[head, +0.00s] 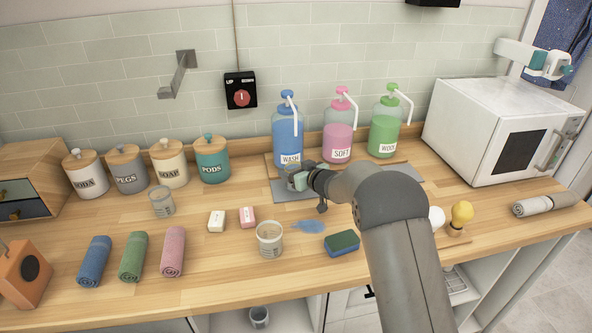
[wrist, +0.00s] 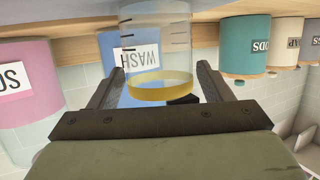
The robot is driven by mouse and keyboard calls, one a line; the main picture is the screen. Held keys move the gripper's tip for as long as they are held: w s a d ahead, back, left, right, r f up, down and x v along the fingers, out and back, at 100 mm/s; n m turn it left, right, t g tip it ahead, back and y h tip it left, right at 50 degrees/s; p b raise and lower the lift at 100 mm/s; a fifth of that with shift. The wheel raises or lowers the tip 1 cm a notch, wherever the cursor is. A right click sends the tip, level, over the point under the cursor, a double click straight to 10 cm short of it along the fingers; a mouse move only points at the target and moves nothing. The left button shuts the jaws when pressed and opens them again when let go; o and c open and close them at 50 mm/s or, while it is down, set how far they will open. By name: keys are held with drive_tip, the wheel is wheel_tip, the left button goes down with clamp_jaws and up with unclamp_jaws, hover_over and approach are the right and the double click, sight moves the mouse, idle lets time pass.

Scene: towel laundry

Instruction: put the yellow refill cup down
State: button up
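The yellow refill cup (wrist: 158,65) is clear, with dark measuring marks and a yellow band near its rim. It stands between the two fingers of my gripper (wrist: 160,68) in the wrist view, which is upside down. The fingers lie against its sides, or very nearly so. In the head view my gripper (head: 298,180) is low over the grey mat (head: 293,195), in front of the blue WASH bottle (head: 288,140). The cup is mostly hidden there. Whether its base touches the mat cannot be seen.
A pink SOFT bottle (head: 339,135) and a green WOOL bottle (head: 384,128) stand to the right. Clear cups (head: 270,240) and (head: 162,202), a sponge (head: 342,243), soap bars (head: 216,221) and a blue spill (head: 309,226) are on the counter.

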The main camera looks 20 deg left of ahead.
drive_tip(key=shift+r, duration=0.2)
drive_tip(key=shift+s+d, duration=0.15)
drive_tip(key=shift+d, duration=0.1)
drive_tip(key=b+v, duration=0.2)
drive_tip(key=v, duration=0.9)
drive_tip(key=shift+s, duration=0.15)
drive_tip(key=shift+d+r, duration=0.1)
drive_tip(key=shift+d, duration=0.1)
